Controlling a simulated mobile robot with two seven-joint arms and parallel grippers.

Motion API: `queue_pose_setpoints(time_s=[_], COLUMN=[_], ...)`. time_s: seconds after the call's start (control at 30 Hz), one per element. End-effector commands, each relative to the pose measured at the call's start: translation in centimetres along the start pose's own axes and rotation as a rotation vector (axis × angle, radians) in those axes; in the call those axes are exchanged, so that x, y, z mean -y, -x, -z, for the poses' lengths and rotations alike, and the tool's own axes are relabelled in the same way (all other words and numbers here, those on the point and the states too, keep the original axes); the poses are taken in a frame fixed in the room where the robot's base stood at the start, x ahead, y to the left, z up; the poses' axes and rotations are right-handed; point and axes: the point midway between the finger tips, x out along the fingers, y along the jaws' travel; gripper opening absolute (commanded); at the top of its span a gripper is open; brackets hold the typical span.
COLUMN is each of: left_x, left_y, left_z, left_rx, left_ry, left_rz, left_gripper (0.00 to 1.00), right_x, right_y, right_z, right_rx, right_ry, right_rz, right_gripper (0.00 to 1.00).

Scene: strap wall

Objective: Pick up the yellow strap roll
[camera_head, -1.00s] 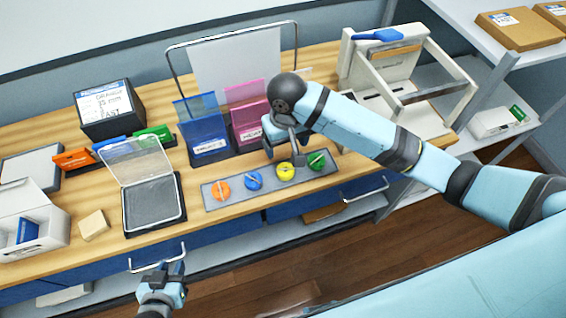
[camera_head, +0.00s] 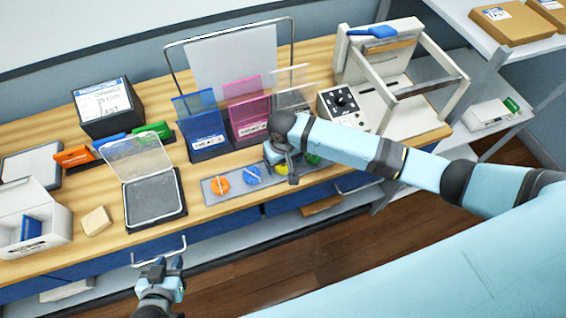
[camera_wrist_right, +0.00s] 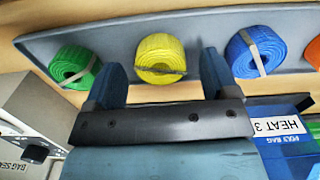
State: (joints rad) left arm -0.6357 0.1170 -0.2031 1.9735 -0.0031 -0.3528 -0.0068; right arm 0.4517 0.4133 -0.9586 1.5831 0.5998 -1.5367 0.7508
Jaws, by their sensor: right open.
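The yellow strap roll (camera_wrist_right: 160,55) sits in the grey tray (camera_wrist_right: 112,38) between the green roll (camera_wrist_right: 75,66) and the blue roll (camera_wrist_right: 256,51) in the right wrist view. My right gripper (camera_wrist_right: 162,70) is open, with one finger on each side of the yellow roll in that picture; contact cannot be told. My left gripper (camera_head: 168,264) is low in front of the table, holding nothing visible.
Blue (camera_head: 207,146) and pink (camera_head: 248,118) bins stand behind the tray. A control box (camera_head: 342,104) and a white frame press (camera_head: 415,115) stand to the right. A lidded pad (camera_head: 151,199) is to the left. Open floor lies in front.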

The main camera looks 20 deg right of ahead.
Motion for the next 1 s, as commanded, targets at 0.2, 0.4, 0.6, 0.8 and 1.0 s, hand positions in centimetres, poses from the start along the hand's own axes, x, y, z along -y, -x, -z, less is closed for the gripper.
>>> queue_pose_setpoints(time_s=[0.2,0.4,0.6,0.8,1.0], left_x=[-0.24,0.04,0.1,0.03,-0.05], left_y=[-0.47,-0.87,-0.75,-0.54,-0.5], left_z=[-0.14,0.4,0.63,0.57,0.3], left_rx=[0.005,-0.005,-0.009,-0.008,-0.005], left_ry=[0.021,0.014,0.012,0.012,0.011], left_rz=[0.004,0.005,0.005,0.004,0.003], left_gripper=[0.33,0.33,0.33,0.33,0.33], right_x=[0.03,0.05,0.06,0.06,0.08], right_y=[-1.19,-1.17,-1.15,-1.13,-0.45], right_z=[-0.03,-0.04,-0.04,-0.04,0.0], right_rx=[0.0,0.0,0.0,0.0,-0.001], right_ry=[0.001,0.001,0.001,0.001,0.001], right_rz=[0.001,0.001,0.001,0.001,0.002], right_gripper=[0.8,0.66,0.27,0.27,0.27])
